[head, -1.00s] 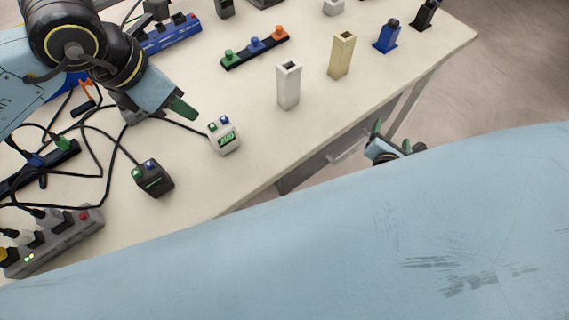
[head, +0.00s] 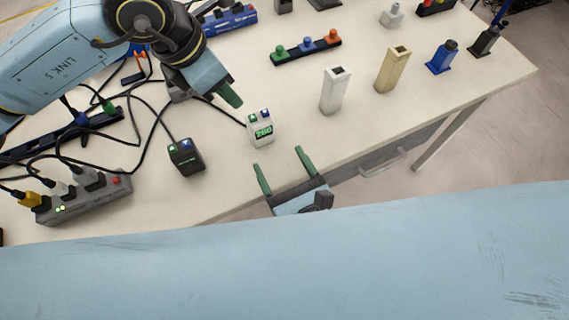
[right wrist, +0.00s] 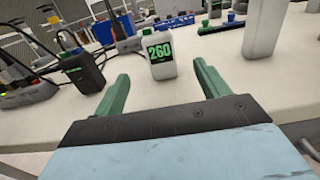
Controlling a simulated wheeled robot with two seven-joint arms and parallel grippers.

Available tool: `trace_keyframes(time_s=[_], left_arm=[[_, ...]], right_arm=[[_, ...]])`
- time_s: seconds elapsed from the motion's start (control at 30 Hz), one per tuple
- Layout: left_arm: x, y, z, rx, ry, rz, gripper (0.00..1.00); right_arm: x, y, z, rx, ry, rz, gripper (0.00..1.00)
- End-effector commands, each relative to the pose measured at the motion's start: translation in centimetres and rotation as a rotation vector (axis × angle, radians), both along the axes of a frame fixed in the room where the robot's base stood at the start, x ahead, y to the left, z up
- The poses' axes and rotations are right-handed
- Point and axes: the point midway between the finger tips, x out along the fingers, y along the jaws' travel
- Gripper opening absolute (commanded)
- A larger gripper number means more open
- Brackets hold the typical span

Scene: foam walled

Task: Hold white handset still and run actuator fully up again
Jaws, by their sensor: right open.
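The white handset (head: 260,129) stands on the table with a green display, a green button and a blue button on top. It also shows in the right wrist view (right wrist: 161,54), where its display reads 260. My right gripper (head: 280,161) is open and empty at the table's front edge, its green fingers pointing towards the handset, which is in front of and between them but apart. My left gripper (head: 230,96) is just behind and left of the handset. Only one green fingertip of it shows clearly, so its opening is unclear. I cannot tell which thing is the actuator.
A black handset (head: 186,157) with a cable stands left of the white one. A grey power strip (head: 84,198) and loose cables lie further left. White (head: 335,90) and tan (head: 392,69) columns stand to the right. A strip with coloured knobs (head: 306,47) lies behind.

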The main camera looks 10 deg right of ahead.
Motion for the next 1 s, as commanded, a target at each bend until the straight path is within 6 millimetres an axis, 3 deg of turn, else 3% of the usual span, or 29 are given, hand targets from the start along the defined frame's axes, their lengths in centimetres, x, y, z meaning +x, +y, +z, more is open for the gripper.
trace_keyframes(time_s=[0.17, 0.6, 0.8, 1.0], left_arm=[[0.0, 0.0, 0.0, 0.000, 0.000, 0.000, 0.36], [0.0, 0.0, 0.0, 0.000, 0.000, 0.000, 0.36], [0.0, 0.0, 0.0, 0.000, 0.000, 0.000, 0.36], [0.0, 0.0, 0.0, 0.000, 0.000, 0.000, 0.36]], right_arm=[[2.0, 0.8, 0.1, 0.000, -0.003, 0.001, 0.75], [9.9, 3.3, 0.1, 0.001, -0.002, 0.000, 0.75], [11.9, 3.9, 0.0, -0.001, 0.000, 0.000, 0.75], [12.5, 4.1, 0.0, -0.002, -0.001, 0.001, 0.75]])
